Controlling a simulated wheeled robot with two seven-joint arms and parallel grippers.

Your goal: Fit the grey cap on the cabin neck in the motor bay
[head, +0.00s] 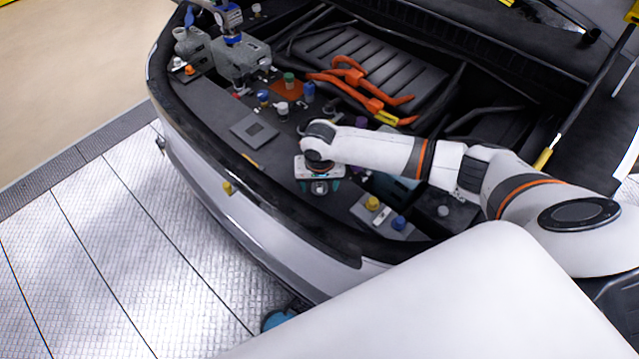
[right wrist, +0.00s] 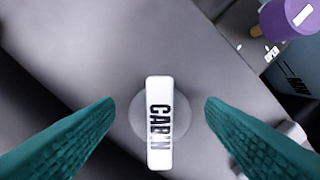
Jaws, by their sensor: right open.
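A pale grey round cap (right wrist: 135,118) with a raised white bar reading CABIN shows in the middle of the right wrist view, above a plain grey surface. My right gripper (right wrist: 158,110) is open, its two teal fingers on either side of the cap with gaps between. In the head view my right gripper (head: 319,186) points down over the front deck of the motor bay (head: 225,110). What lies under the cap is hidden, and I cannot tell which opening is the cabin neck.
Yellow (head: 372,203) and blue (head: 399,222) caps stand right of my gripper. A purple cap (right wrist: 288,18) shows in the wrist view's upper right corner. Several caps, a flat grey plate (head: 254,130) and orange cables (head: 352,80) lie further back. My right arm covers part of the bay.

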